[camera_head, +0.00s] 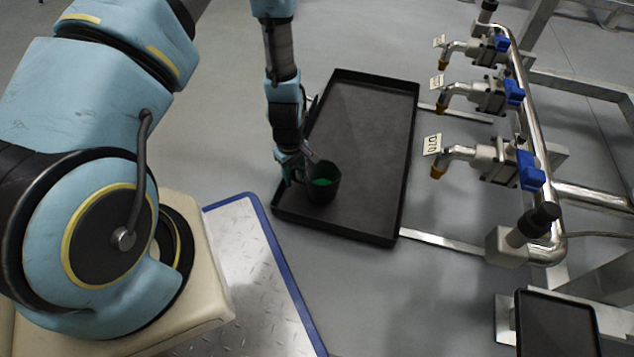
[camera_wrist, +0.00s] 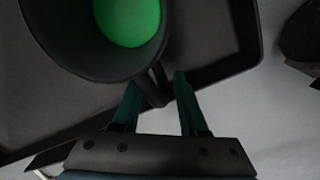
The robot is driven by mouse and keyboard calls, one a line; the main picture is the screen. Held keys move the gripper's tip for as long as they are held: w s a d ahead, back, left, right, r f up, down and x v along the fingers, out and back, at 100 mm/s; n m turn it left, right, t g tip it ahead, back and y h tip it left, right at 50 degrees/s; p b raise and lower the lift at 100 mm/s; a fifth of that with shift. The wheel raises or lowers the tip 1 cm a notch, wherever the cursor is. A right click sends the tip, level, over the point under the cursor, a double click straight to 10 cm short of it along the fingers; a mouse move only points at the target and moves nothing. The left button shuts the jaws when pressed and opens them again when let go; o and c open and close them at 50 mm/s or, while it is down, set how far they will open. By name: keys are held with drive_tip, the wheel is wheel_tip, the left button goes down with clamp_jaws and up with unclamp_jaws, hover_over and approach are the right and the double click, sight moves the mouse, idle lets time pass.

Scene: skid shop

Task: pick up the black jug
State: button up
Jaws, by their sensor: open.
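The black jug (camera_head: 324,188) stands in the front left part of a black tray (camera_head: 383,228), with something green inside it. In the wrist view the jug (camera_wrist: 75,50) fills the upper left, with the green (camera_wrist: 127,18) at its bottom. My gripper (camera_head: 294,167) is at the jug's left side. In the wrist view the teal fingers of my gripper (camera_wrist: 155,95) are apart, one on each side of the jug's handle (camera_wrist: 152,88). I cannot tell whether either finger touches the handle.
A pipe frame with several blue-handled taps (camera_head: 527,170) stands right of the tray, its spouts towards the tray. A small dark tray (camera_head: 556,325) is at the lower right. A blue-edged metal plate (camera_head: 255,270) lies in front. Grey floor is clear behind the tray.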

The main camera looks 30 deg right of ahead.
clamp_jaws()
idle(1.1)
